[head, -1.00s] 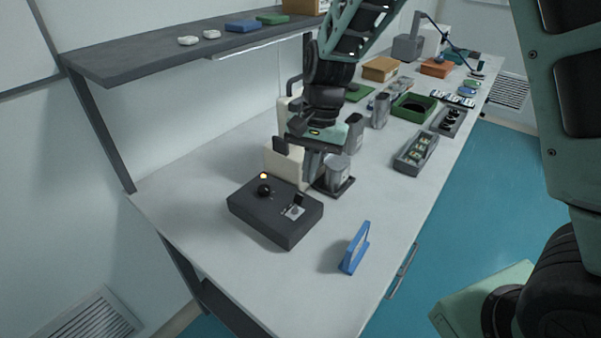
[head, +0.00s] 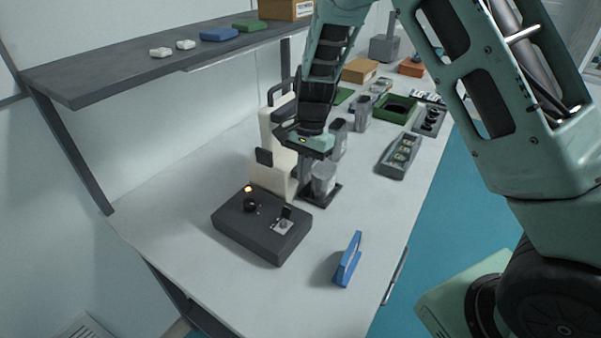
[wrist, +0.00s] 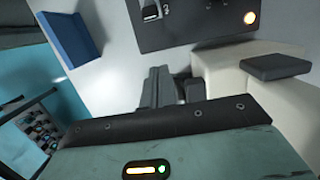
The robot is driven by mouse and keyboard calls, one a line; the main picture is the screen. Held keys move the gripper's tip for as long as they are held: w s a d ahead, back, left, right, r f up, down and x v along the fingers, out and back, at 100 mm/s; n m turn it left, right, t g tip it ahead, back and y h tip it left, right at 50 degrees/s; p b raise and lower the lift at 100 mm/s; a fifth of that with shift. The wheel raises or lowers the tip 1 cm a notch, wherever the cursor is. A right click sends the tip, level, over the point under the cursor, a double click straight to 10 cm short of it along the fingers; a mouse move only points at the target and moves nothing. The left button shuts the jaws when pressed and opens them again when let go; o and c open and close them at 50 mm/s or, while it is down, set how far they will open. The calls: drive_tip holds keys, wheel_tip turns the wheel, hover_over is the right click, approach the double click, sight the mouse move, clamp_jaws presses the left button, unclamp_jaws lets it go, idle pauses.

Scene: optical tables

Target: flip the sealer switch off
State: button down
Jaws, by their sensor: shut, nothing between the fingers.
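A dark control box (head: 262,226) lies on the table, with a lit orange lamp (head: 249,188), a black knob (head: 250,205) and a switch with a black lever on a pale plate (head: 284,222). In the wrist view the box (wrist: 205,28) is at the top, its lamp (wrist: 249,18) glowing, and the switch plate (wrist: 150,9) is cut by the top edge. A cream machine with a black handle (head: 268,180) stands behind the box. My gripper (head: 306,186) is shut and empty, pointing down beyond the box, apart from the switch. Its fingers (wrist: 172,88) show in the wrist view.
A blue upright stand (head: 347,260) is right of the box, near the table's edge. Trays and bins fill the far table. A shelf (head: 150,67) overhangs the left.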

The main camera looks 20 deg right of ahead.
sight(286, 213)
drive_tip(key=f, duration=0.2)
drive_tip(key=f+p, duration=0.1)
drive_tip(key=f, duration=0.1)
drive_tip(key=s+a+f, duration=0.1)
drive_tip(key=f, duration=0.2)
drive_tip(key=shift+p, duration=0.3)
drive_tip(key=shift+s+a+r+p, duration=0.25)
drive_tip(key=shift+s+a+p, duration=0.1)
drive_tip(key=shift+a, duration=0.15)
drive_tip(key=shift+s+a+r+p, duration=0.25)
drive_tip(key=shift+a+p, duration=0.15)
drive_tip(key=shift+a, duration=0.15)
drive_tip(key=shift+s+a+r+p, duration=0.25)
drive_tip(key=shift+s+a+p, duration=0.1)
drive_tip(key=shift+a, duration=0.15)
